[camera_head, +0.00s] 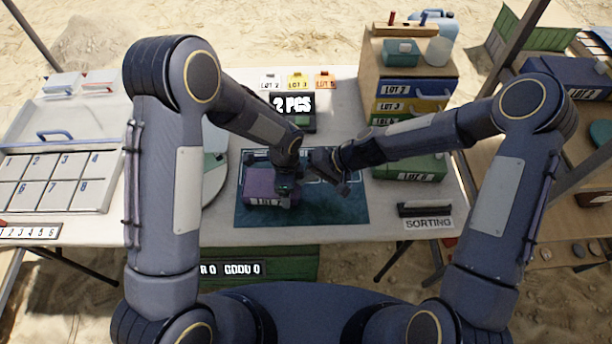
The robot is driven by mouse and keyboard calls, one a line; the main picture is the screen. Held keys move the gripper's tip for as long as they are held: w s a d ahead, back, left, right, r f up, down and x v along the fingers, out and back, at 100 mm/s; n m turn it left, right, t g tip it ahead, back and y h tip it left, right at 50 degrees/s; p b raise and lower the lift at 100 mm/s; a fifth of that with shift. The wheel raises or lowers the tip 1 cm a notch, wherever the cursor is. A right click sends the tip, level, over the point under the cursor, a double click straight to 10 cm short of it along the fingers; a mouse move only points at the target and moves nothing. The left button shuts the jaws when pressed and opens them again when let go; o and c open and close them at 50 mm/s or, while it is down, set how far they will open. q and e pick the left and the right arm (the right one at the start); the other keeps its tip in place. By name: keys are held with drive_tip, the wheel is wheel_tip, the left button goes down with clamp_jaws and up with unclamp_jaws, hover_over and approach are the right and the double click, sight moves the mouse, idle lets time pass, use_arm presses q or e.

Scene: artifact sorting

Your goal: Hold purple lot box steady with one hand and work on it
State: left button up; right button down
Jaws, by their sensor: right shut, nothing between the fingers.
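The purple lot box (259,186) sits on the dark teal mat (345,211) in the middle of the table, with a white label on its front edge. My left gripper (287,188) is at the right part of the box and hides some of it. I cannot tell whether its fingers are open or shut, or whether they touch the box. My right gripper (336,183) is shut and empty, just right of the box above the mat.
A sign reading "2 PCS" (292,105) stands behind the mat. A drawer cabinet (410,75) and a green LOT 4 box (410,167) are at right. A numbered tray (60,180) is at left.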

use_arm(q)
drive_tip(key=shift+d+r, duration=0.1)
drive_tip(key=shift+d, duration=0.15)
use_arm(e)
drive_tip(key=d, duration=0.4)
drive_tip(key=shift+d, duration=0.15)
use_arm(q)
drive_tip(key=shift+a, duration=0.15)
use_arm(e)
drive_tip(key=d+r+m, duration=0.7)
drive_tip(key=m, duration=0.6)
drive_tip(key=a+f+m, duration=0.2)
drive_tip(key=a+f, duration=0.1)
drive_tip(key=a+f+m, duration=0.3)
drive_tip(key=a+f, duration=0.1)
drive_tip(key=shift+s, duration=0.1)
drive_tip(key=shift+a, duration=1.9)
